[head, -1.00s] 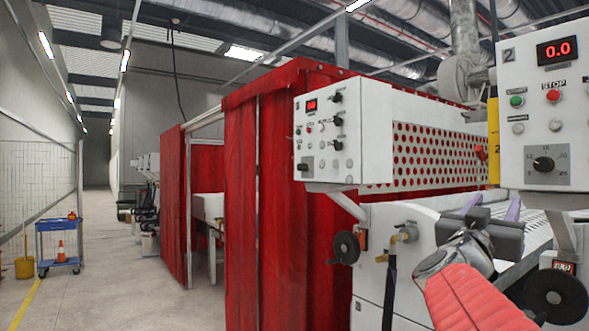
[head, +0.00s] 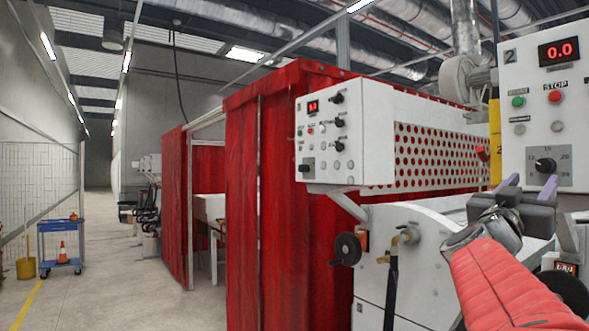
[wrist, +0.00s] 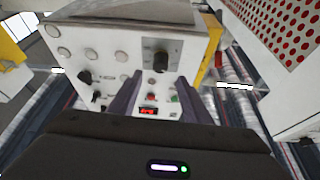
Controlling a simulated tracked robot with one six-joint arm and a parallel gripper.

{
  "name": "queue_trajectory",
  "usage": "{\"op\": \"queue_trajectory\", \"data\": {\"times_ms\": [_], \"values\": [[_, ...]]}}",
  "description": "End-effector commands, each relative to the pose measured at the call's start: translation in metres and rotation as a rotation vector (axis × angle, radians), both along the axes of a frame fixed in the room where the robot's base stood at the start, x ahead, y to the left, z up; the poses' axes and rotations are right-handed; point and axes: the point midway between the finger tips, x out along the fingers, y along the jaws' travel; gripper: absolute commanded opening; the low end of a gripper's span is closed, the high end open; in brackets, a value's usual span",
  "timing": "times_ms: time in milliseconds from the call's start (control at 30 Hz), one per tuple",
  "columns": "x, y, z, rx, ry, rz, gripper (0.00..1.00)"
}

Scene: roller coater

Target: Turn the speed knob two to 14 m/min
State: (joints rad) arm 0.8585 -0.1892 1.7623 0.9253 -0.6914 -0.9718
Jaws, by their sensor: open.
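The panel marked 2 (head: 535,110) is at the right edge of the head view. Its red display (head: 558,52) reads 0.0. The black speed knob (head: 545,165) sits on a grey dial plate low on this panel; its exact pointer setting is too small to read. My gripper (head: 529,184) is open and empty, just below the knob in the head view. In the wrist view the panel appears upside down, with the knob (wrist: 161,60) beyond the two dark fingers (wrist: 158,92), roughly between their lines and apart from them.
A green button (head: 518,101) and a red stop button (head: 555,96) are above the knob. Another control panel (head: 330,135) with several knobs stands further left, before red curtains (head: 290,220). A blue cart (head: 62,245) and open floor are at far left.

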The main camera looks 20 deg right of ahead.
Motion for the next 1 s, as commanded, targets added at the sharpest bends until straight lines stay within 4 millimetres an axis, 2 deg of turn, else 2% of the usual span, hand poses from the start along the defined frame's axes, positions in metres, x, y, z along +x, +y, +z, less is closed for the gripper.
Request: {"op": "queue_trajectory", "data": {"times_ms": [100, 600, 800, 1000], "values": [[0.002, -0.017, 0.006, 0.000, 0.001, -0.002, 0.44], [0.009, -0.075, 0.030, 0.000, 0.001, -0.002, 0.44], [0.011, -0.087, 0.036, 0.000, 0.002, -0.001, 0.44], [0.011, -0.089, 0.037, 0.000, 0.001, 0.000, 0.44]]}}
